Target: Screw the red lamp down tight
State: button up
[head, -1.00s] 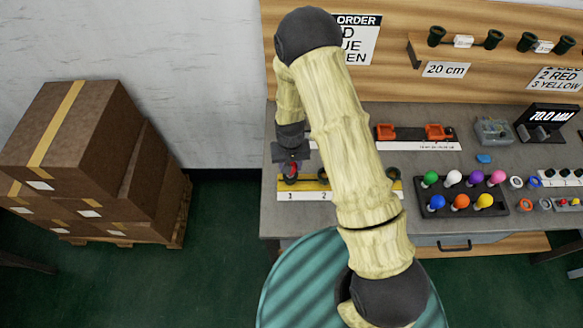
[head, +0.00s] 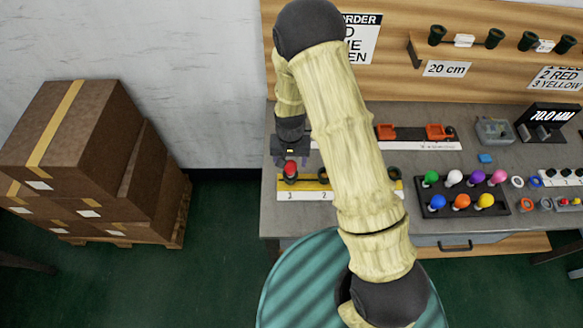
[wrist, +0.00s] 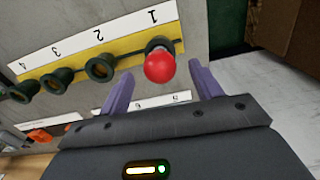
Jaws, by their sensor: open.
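The red lamp (head: 290,168) stands in socket 1 at the left end of the yellow socket strip (head: 310,186). In the wrist view the red lamp (wrist: 159,67) sits over a dark socket, its round bulb towards me; its thread is hidden, so I cannot tell how deep it sits. My gripper (head: 290,160) is above and just behind the lamp in the head view. In the wrist view its purple fingers (wrist: 160,85) are spread apart, with the bulb in front of the gap between them and no finger touching it.
Sockets 2 (wrist: 99,69), 3 (wrist: 55,82) and 4 (wrist: 22,92) on the strip are empty. A black tray (head: 508,209) of coloured lamps stands right. Stacked cartons (head: 70,140) stand on the floor to the left.

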notch_tip(320, 180, up, 15)
jog(key=b, duration=0.2)
dwell(0.3)
dwell(0.3)
jog(key=s+d+r+n+t, duration=0.1)
jog(key=s+d+r, duration=0.5)
jog(key=s+d, duration=0.6)
jog(key=shift+s+d+t, duration=0.25)
jog(key=shift+d+t, duration=0.5)
jog(key=shift+t, duration=0.05)
